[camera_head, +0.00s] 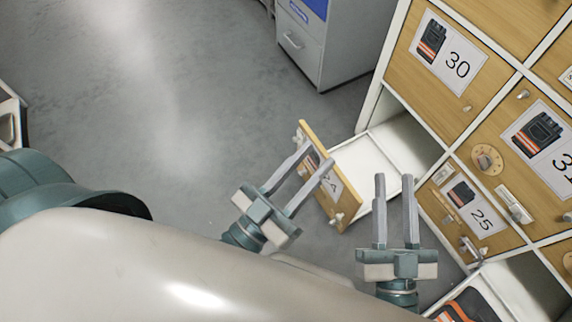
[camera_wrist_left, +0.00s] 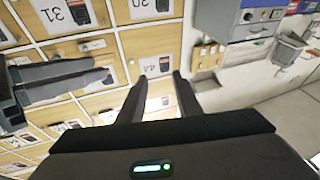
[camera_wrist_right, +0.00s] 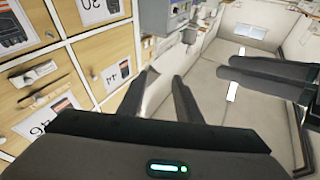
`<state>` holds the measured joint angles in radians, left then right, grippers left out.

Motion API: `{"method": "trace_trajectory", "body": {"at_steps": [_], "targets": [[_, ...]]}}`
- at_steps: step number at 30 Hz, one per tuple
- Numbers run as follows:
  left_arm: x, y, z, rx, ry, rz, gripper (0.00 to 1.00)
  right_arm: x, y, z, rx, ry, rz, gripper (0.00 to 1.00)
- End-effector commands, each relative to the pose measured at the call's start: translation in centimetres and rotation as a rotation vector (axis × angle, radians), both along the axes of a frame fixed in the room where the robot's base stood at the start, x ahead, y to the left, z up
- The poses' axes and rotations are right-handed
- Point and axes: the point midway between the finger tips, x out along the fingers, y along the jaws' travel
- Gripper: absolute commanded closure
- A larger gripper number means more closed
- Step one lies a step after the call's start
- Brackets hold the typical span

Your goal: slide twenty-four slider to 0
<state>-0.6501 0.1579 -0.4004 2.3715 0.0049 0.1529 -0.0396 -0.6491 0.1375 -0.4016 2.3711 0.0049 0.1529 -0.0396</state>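The drawer labelled 24 (camera_head: 349,208) is pulled out below door 30 in the head view, showing its white inside. Its wooden front carries a picture label, partly hidden by my left gripper, and small fittings at its edges; which of them is the slider I cannot tell. My left gripper (camera_head: 318,155) is open and empty, its fingertips over the drawer's front in the picture; contact cannot be told. My right gripper (camera_head: 394,178) is open and empty, to the right of the drawer front, near the front labelled 25 (camera_head: 490,234).
Wooden fronts 30 (camera_head: 407,66) and 31 (camera_head: 510,166) are shut above. Front 31 has a round dial (camera_head: 487,158) and a pale fitting (camera_head: 514,205). An open compartment at the bottom right holds an orange and black item (camera_head: 470,306). A grey cabinet (camera_head: 330,45) stands behind; floor at left is clear.

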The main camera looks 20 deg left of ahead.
Motion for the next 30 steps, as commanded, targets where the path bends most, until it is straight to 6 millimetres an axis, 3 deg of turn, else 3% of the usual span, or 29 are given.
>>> {"method": "trace_trajectory", "body": {"at_steps": [12, 13, 19, 23, 26, 30], "targets": [[0.1, -0.2, 0.2, -0.016, 0.001, 0.01, 0.69, -0.2, -0.1, -0.3, -0.017, 0.002, 0.011, 0.69], [0.1, -0.1, 0.2, -0.014, 0.002, 0.009, 0.65, -0.2, -0.1, -0.3, -0.015, 0.002, 0.009, 0.69], [0.2, 0.1, -1.5, -0.003, 0.003, 0.004, 0.65, 0.4, 0.0, 0.1, 0.004, -0.03, 0.003, 0.69], [0.8, 0.7, -4.7, 0.015, -0.001, 0.001, 0.65, 1.7, 0.2, 1.2, 0.032, -0.107, 0.0, 0.69], [1.5, 1.5, -8.5, 0.034, -0.004, -0.006, 0.65, 2.9, 0.5, 2.7, 0.07, -0.201, -0.002, 0.69], [2.7, 3.2, -15.4, 0.07, -0.007, -0.025, 0.65, 4.3, 0.8, 5.9, 0.14, -0.38, -0.002, 0.69]]}}
